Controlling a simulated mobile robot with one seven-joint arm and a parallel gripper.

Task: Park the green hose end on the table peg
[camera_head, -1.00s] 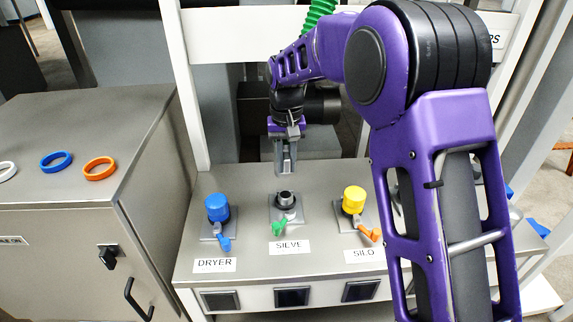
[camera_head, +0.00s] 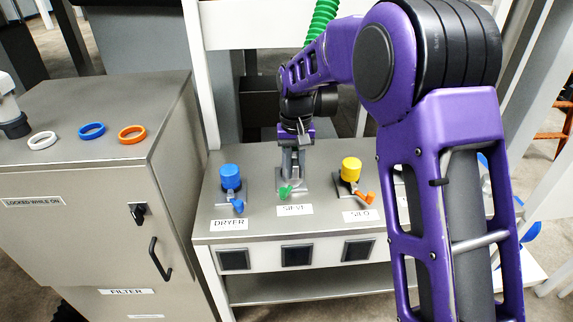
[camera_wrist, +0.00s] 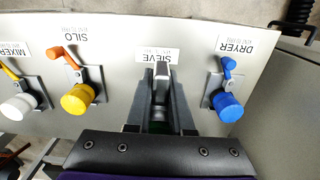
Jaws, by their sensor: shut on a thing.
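The green hose (camera_head: 322,20) comes down at the top of the head view and passes behind my arm. My gripper (camera_head: 292,172) points down at the SIEVE fitting on the steel table (camera_head: 250,200). It is shut; what it holds is mostly hidden by the fingers. A little green (camera_wrist: 188,131) shows by the fingers in the wrist view, seemingly the hose end. The green lever (camera_head: 285,191) of the SIEVE fitting shows just in front of the fingertips. The fitting itself is mostly hidden; I cannot tell whether the held end touches it.
The blue-topped DRYER fitting (camera_head: 231,176) stands left of my gripper and the yellow-topped SILO fitting (camera_head: 351,169) right. A white-topped MIXER fitting (camera_wrist: 19,106) shows in the wrist view. A steel cabinet (camera_head: 90,180) with loose rings stands at the left.

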